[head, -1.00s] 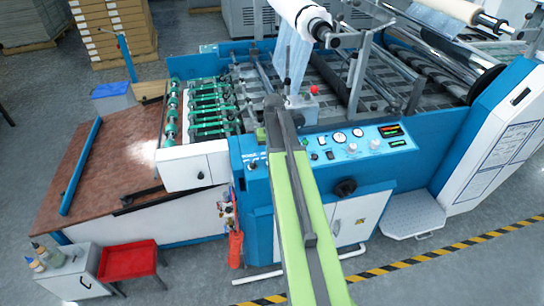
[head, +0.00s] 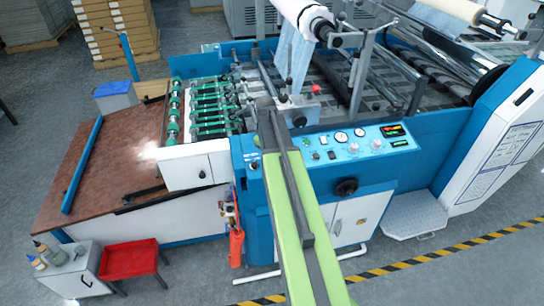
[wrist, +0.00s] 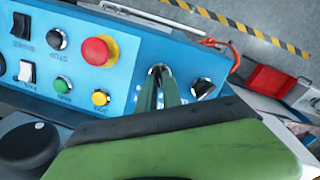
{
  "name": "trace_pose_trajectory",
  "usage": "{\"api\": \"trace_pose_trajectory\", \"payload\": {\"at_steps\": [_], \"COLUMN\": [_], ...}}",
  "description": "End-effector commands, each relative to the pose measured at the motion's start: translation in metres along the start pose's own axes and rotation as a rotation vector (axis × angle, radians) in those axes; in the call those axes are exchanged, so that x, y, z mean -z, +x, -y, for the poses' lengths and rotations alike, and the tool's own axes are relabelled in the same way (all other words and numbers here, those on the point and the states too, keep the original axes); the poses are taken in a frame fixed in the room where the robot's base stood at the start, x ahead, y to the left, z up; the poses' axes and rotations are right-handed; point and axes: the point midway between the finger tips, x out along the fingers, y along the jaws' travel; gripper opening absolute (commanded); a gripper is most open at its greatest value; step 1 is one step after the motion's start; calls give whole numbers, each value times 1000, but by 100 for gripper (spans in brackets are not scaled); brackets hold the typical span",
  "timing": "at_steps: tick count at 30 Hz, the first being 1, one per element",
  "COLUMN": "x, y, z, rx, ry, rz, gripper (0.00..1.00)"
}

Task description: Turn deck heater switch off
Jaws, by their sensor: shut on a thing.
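The blue control panel (wrist: 130,45) fills the upper part of the wrist view. My gripper (wrist: 158,80) has its two narrow green fingers close together at the panel, over a small control with a chrome ring. The fingers hide most of that control, so its position cannot be read. A black rotary switch (wrist: 203,87) sits just right of the fingers. No deck heater label is legible. In the head view the panel (head: 345,143) shows on the machine's near side, and my arm covers its left part and hides the fingertips.
Close to the fingers are a red mushroom button (wrist: 98,50), a yellow button (wrist: 100,97) and a green button (wrist: 62,84). Rocker switches (wrist: 27,72) and a large black knob (wrist: 28,145) lie further left.

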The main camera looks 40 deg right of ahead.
Motion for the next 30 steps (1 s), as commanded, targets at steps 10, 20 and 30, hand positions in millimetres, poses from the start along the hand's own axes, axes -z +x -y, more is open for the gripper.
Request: {"api": "trace_pose_trajectory", "payload": {"at_steps": [10,20,30], "x": [-3,-3,-1], "y": [2,2,-1], "z": [3,2,1], "rx": [4,4,1], "ry": [-15,-14,-13], "rz": [8,8,5], "gripper": [0,31,31]}}
